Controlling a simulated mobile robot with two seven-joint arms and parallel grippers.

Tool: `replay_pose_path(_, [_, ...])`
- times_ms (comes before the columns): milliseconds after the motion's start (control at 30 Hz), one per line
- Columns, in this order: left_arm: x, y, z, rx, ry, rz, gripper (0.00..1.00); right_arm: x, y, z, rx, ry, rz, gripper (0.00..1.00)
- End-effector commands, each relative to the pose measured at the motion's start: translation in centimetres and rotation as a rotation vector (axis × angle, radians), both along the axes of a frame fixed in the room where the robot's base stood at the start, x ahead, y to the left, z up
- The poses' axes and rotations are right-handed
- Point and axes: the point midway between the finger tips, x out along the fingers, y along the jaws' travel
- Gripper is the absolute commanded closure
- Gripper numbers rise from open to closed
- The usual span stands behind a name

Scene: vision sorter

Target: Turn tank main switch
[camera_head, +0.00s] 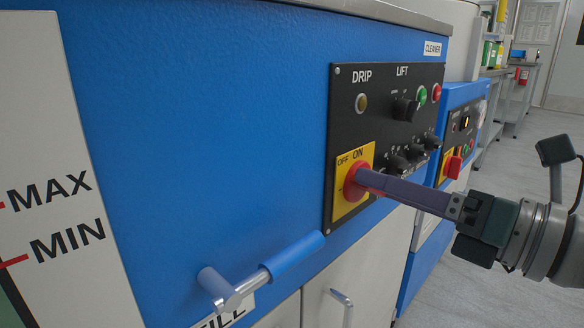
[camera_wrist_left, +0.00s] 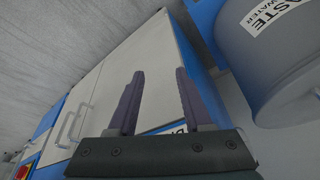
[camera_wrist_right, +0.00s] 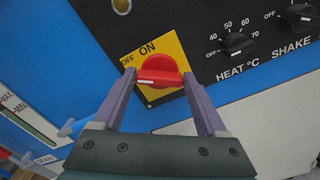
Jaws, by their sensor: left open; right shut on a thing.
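The tank main switch is a red rotary knob (camera_head: 354,184) on a yellow plate (camera_head: 343,208) marked OFF and ON, low on the black control panel. In the right wrist view the red knob (camera_wrist_right: 160,68) has its raised bar lying nearly level, with a white mark toward the left end. My right gripper (camera_head: 366,180) is shut on the knob, one finger on each side. The head view hides part of the knob behind the fingers. My left gripper (camera_wrist_left: 160,75) is open and empty in the left wrist view, facing white cabinet doors.
The black panel (camera_head: 385,92) also carries DRIP and LIFT controls and several black dials close by. A second machine has a similar red switch (camera_head: 453,166). A grey container (camera_wrist_left: 290,70) stands beside my left gripper.

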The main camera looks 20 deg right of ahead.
Motion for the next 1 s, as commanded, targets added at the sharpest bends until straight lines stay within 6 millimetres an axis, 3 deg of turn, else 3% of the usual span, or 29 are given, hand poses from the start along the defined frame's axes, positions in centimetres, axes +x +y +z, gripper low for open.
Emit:
replay_pose_path(500, [0.0,-0.2,3.6,-0.007,0.000,0.005,0.50,0.1,-0.1,0.1,0.457,0.189,0.000,0.81])
replay_pose_path(1000, [0.0,0.1,5.8,0.002,0.000,-0.001,0.50,0.1,-0.2,-0.2,0.821,0.339,0.000,0.81])
